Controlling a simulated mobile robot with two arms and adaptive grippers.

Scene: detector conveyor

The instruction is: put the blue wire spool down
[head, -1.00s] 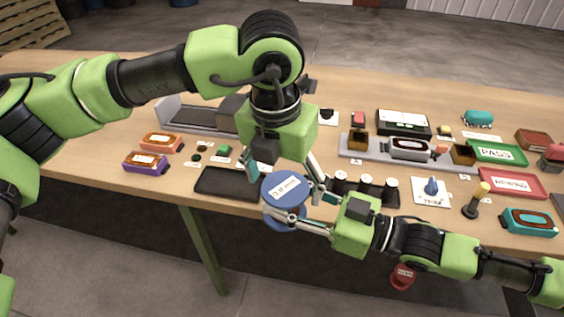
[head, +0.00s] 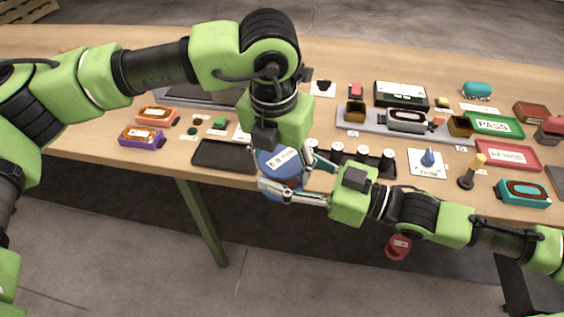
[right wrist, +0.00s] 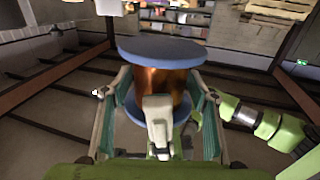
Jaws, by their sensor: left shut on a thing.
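The blue wire spool (head: 280,158) has blue flanges, a copper-coloured winding and a white label on top. It is upright in the air at the table's front edge. My left gripper (head: 278,152) is shut on it from above, with fingers on both sides of the upper flange. My right gripper (head: 298,180) reaches it from the right with its fingers around the middle. The contact of the left fingertips is partly hidden.
A black tray (head: 225,157) lies left of the spool on the table. A rack with several white-topped cylinders (head: 362,158) stands close to its right. Orange and purple boxes (head: 142,137) lie farther left. A red canister (head: 398,247) is on the floor below.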

